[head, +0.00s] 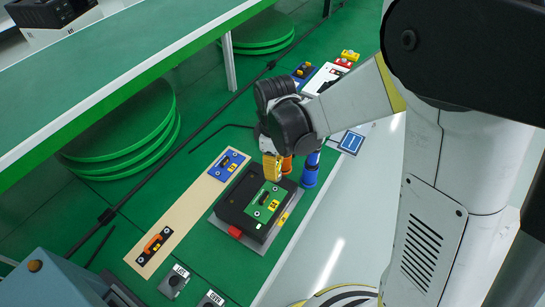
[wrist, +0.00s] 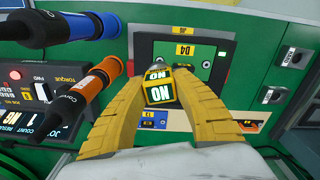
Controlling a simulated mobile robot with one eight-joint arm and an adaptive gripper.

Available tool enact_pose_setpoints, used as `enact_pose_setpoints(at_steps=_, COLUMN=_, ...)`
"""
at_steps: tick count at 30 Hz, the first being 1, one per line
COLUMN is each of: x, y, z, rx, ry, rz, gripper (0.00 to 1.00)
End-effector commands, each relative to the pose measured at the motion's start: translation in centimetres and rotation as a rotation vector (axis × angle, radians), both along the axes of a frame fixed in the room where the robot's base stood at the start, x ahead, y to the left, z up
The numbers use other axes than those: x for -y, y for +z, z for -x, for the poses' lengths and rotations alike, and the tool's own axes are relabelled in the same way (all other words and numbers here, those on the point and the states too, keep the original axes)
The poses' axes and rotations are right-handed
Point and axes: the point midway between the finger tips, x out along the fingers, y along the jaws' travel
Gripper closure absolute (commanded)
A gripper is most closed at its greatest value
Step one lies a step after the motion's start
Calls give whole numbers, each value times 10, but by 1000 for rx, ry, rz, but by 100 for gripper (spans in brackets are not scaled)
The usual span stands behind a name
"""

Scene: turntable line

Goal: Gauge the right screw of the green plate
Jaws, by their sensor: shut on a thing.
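The green plate (head: 254,208) lies on a black box, with a dark part and a yellow label on it. It also shows in the wrist view (wrist: 190,50), where a round screw (wrist: 206,64) sits right of its middle. My gripper (head: 271,167) is above the far edge of the box. The gauge hides the plate's lower left part. I cannot tell whether its far end touches anything.
A blue-handled tool (head: 310,170) and an orange-handled tool (wrist: 90,90) stand close beside my gripper. A tan strip (head: 190,208) with a blue module (head: 229,163) and an orange module (head: 154,245) lies left of the box. Two labelled button blocks (head: 174,281) sit near the front.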

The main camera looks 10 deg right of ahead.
Motion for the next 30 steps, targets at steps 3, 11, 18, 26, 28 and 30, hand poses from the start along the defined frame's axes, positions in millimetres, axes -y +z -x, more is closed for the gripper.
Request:
enact_pose_setpoints(at_steps=3, x=0, y=-7, z=0, rx=0, ry=0, rz=0, gripper=100)
enact_pose_setpoints(at_steps=11, x=0, y=-30, z=0, rx=0, ry=0, rz=0, gripper=100)
enact_pose_setpoints(at_steps=18, x=0, y=-50, z=0, rx=0, ry=0, rz=0, gripper=100)
enact_pose_setpoints(at_steps=26, x=0, y=-52, z=0, rx=0, ry=0, rz=0, gripper=100)
enact_pose_setpoints(at_steps=28, x=0, y=-52, z=0, rx=0, ry=0, rz=0, gripper=100)
enact_pose_setpoints(at_steps=30, x=0, y=-52, z=0, rx=0, ry=0, rz=0, gripper=100)
